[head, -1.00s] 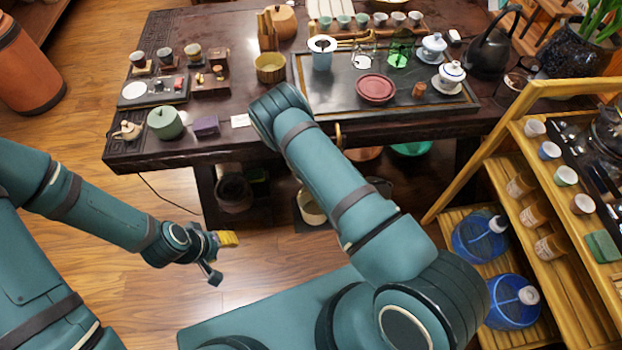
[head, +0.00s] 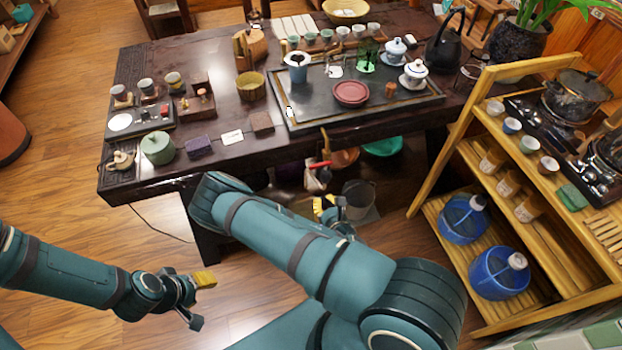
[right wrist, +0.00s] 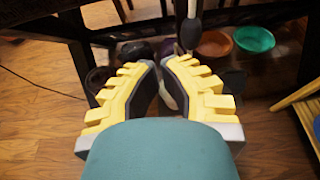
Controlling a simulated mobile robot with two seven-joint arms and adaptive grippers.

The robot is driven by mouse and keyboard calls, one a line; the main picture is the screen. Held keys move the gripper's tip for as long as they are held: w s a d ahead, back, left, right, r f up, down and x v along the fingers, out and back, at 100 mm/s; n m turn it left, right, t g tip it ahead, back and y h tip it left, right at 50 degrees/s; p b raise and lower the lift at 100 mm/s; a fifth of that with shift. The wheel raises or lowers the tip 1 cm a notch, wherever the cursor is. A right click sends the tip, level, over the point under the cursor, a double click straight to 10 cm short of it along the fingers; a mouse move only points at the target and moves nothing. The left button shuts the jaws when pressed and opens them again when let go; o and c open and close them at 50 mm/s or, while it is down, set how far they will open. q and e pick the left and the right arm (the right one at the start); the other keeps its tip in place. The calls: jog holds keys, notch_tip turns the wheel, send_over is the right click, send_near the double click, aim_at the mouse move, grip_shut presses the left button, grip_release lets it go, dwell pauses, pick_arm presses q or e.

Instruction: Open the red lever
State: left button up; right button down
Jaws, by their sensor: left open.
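The small red lever (head: 320,164) shows in the head view just below the table's front edge, near its middle. My right gripper (head: 328,204) is below the lever and apart from it in the head view, partly hidden by my own arm. I cannot make out the red lever in that view. A dark, slim upright part (right wrist: 190,32) hangs just beyond the fingertips. My left gripper (head: 205,300) is open and empty over the floor at lower left.
The dark table (head: 240,160) holds a tea tray (head: 425,101), cups and a green pot (head: 157,148). Under it are a teal bowl (head: 383,146) and a grey bucket (head: 359,197). A wooden shelf (head: 452,135) with blue water jugs stands at right. Floor at left is free.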

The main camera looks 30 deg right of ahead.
aim_at(321, 165)
pick_arm(q)
jog(key=shift+d, duration=0.1)
jog(key=shift+w+f+b, duration=0.25)
jog(key=shift+f+b, duration=0.7)
pick_arm(e)
jog(key=w+d, duration=0.2)
jog(key=w, duration=0.7)
jog(key=shift+r, duration=0.3)
jog(key=shift+w+d, duration=0.1)
pick_arm(q)
jog(key=shift+r, duration=0.1)
pick_arm(e)
jog(key=shift+r, duration=0.1)
pick_arm(q)
jog(key=shift+d+r, duration=0.1)
jog(key=shift+d, duration=0.35)
pick_arm(e)
jog(key=shift+r, duration=0.1)
